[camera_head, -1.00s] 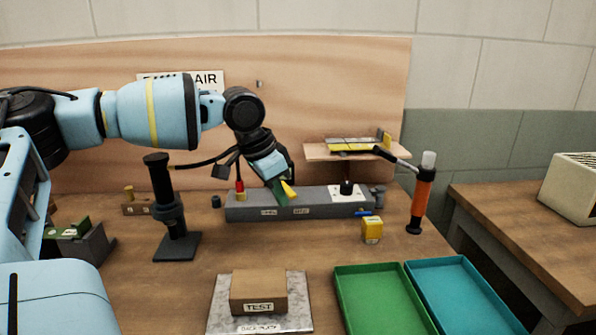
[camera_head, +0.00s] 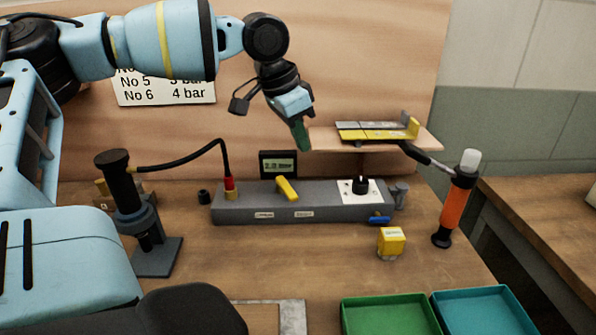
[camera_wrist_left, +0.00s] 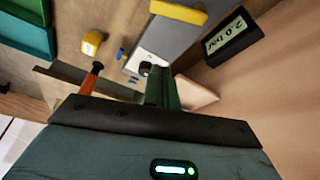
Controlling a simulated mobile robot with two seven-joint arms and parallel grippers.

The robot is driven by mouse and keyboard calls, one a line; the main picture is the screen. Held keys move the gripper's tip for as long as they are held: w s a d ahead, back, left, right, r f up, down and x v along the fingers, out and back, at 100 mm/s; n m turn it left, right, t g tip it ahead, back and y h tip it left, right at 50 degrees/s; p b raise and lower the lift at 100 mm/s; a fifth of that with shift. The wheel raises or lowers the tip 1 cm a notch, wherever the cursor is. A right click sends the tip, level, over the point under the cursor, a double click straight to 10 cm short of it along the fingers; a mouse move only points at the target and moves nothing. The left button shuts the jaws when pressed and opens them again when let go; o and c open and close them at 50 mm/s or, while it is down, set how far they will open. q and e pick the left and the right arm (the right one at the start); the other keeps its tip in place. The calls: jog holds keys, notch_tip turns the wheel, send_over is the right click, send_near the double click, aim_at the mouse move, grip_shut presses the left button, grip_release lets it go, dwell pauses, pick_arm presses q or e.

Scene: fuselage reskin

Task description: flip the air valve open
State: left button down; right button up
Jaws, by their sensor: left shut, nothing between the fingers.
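The air valve's yellow lever (camera_head: 287,189) sits on top of the grey manifold block (camera_head: 245,213), lying aslant across its top edge. It also shows at the top of the left wrist view (camera_wrist_left: 178,12). A small dark display (camera_head: 278,164) stands behind the block; in the left wrist view the display (camera_wrist_left: 230,36) reads 2.0 bar. My left gripper (camera_head: 303,146) is shut and empty, its green fingers pointing down above and slightly right of the lever, apart from it. The fingers (camera_wrist_left: 160,90) also show in the left wrist view. My right gripper is not in view.
A black knob (camera_head: 360,185) is on the block's right end. A black hose (camera_head: 185,163) joins its left end to a black tool on a stand. A shelf (camera_head: 330,139), an orange-handled tool (camera_head: 455,210), a yellow box (camera_head: 391,242) and two trays (camera_head: 390,315) are to the right.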

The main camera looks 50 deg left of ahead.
aim_at(286, 193)
pick_arm(q)
jog(key=b+x, duration=0.1)
jog(key=x, duration=0.9)
jog(key=shift+s+a, duration=0.1)
jog(key=shift+s, duration=0.2)
jog(key=shift+s+a+r+p, duration=0.1)
jog(key=shift+s+a+p, duration=0.1)
jog(key=shift+s, duration=0.25)
jog(key=shift+s+a+r+p, duration=0.1)
jog(key=shift+s+p, duration=0.1)
jog(key=shift+s, duration=0.3)
jog(key=shift+s+a, duration=0.15)
jog(key=shift+s, duration=0.4)
jog(key=shift+s+f, duration=0.15)
jog(key=shift+f, duration=0.05)
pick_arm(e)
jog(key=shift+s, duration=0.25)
